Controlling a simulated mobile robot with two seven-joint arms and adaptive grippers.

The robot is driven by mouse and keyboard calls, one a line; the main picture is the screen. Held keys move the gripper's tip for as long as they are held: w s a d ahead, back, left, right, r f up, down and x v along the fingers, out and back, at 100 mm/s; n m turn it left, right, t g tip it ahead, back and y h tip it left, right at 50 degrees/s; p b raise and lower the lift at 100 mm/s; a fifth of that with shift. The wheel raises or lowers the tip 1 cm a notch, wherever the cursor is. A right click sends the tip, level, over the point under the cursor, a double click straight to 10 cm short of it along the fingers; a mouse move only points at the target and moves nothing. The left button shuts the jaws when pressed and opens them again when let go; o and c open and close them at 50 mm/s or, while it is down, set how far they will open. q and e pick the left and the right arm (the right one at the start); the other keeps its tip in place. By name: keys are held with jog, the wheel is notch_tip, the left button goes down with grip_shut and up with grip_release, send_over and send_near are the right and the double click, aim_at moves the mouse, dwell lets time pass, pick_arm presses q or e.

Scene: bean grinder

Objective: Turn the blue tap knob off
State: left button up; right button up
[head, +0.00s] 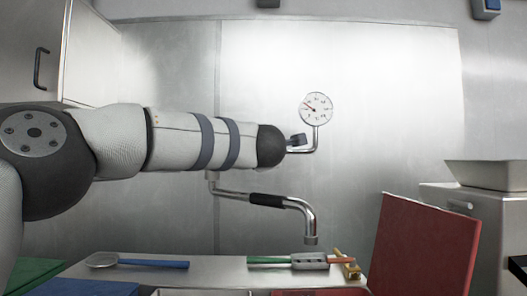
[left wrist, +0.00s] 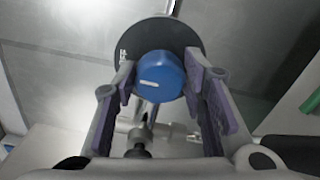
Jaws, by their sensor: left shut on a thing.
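The blue tap knob (left wrist: 158,78) shows in the left wrist view, with a short white mark, roughly level, on its face. A dark round disc (left wrist: 185,33) stands behind it. My left gripper (left wrist: 160,82) is shut on the knob, one finger on each side. In the head view my left arm reaches in from the left to the tap pipe, and its wrist hides the knob and most of the gripper. The chrome tap spout (head: 300,205) with a black sleeve hangs below the wrist. My right gripper is not in view.
A round pressure gauge (head: 316,107) stands on a bent pipe just right of my left wrist. A shelf below holds a ladle (head: 150,262) and other utensils. A red board (head: 424,245) stands at lower right, near a metal basin (head: 487,174).

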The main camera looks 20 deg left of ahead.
pick_arm(q)
jog(key=shift+a, duration=0.1)
jog(key=o, duration=1.2)
jog(key=shift+c, duration=0.2)
jog(key=v, duration=1.2)
